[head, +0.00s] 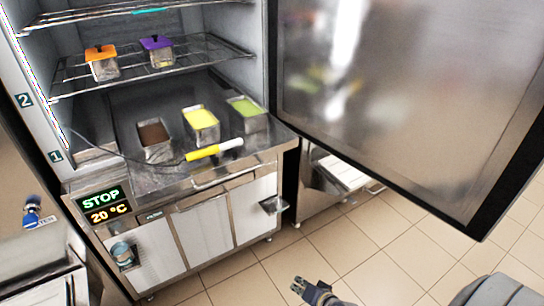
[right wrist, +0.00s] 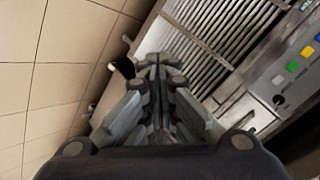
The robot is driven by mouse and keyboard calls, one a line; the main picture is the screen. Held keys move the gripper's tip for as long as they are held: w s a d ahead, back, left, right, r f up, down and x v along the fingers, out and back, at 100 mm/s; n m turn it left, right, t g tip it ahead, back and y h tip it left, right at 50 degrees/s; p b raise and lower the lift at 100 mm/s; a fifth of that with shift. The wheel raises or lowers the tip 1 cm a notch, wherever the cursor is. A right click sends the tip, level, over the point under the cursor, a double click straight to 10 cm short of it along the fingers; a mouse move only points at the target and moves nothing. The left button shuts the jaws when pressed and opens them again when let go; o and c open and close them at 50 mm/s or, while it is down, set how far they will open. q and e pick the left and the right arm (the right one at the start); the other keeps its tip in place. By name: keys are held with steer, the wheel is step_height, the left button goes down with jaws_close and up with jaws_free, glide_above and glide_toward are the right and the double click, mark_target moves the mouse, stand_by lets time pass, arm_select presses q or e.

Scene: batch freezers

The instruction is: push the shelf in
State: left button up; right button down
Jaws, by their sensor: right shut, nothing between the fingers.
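The open freezer cabinet holds a wire shelf (head: 200,54) at mid height, carrying an orange-lidded container (head: 102,63) and a purple-lidded container (head: 157,51). Another wire shelf (head: 90,13) is above it, cut by the top edge. Whether either shelf sticks out is hard to tell. My right gripper (head: 300,284) is low over the floor in front of the cabinet, well apart from the shelves. In the right wrist view the fingers (right wrist: 158,64) are shut with nothing between them. My left gripper is not in the head view.
The freezer door (head: 400,100) stands wide open at the right. Pans of brown (head: 154,140), yellow (head: 201,124) and green (head: 246,113) contents sit on the cabinet's bottom. A yellow-and-white tool (head: 214,150) lies at the front edge. Tiled floor (head: 375,265) is clear.

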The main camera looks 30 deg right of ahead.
steer(key=w+d+r+m+t, duration=0.2)
steer(key=w+r, duration=0.2)
steer(key=r, duration=0.4)
steer(key=w+d+r+m+t, duration=0.15)
steer(key=w+r, duration=0.25)
steer(key=r, duration=0.4)
steer(key=m+t+p, duration=0.1)
steer(key=m+t, duration=0.3)
glide_toward(267, 154)
steer(key=w+p, duration=0.1)
steer(key=w, duration=0.6)
